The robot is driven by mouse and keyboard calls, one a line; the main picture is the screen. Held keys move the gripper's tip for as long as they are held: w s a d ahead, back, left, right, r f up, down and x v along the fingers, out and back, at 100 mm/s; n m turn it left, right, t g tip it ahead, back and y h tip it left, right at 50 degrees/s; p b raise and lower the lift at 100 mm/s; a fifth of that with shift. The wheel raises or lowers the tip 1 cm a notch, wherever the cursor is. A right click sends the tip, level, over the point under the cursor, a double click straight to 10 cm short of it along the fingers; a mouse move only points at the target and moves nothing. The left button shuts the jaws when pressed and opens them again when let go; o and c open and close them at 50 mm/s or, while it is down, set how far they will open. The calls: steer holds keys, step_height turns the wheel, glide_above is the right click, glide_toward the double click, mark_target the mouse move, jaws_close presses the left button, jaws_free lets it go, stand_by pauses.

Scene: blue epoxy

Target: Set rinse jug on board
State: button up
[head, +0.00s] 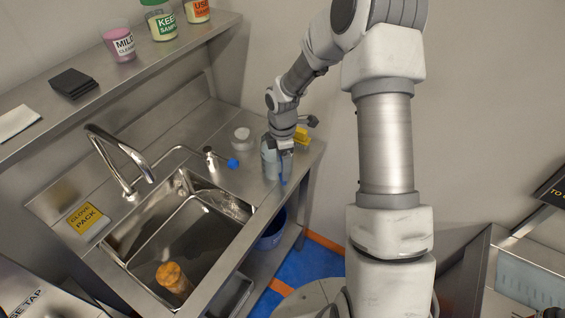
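A pale grey-blue container (269,160), which may be the rinse jug, stands or is held at the right end of the steel sink unit. My gripper (284,150) is right at its top, pointing down. The arm hides part of it, so I cannot tell whether the fingers are open or closed on it. The flat steel board (246,178) lies right of the sink basin, under and around the container. I cannot tell whether the container touches it.
The sink basin (150,262) holds an orange-capped bottle (173,279). A small clear jar (241,139) and a yellow item (301,135) are near my gripper.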

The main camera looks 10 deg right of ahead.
steer(key=shift+o, duration=1.4)
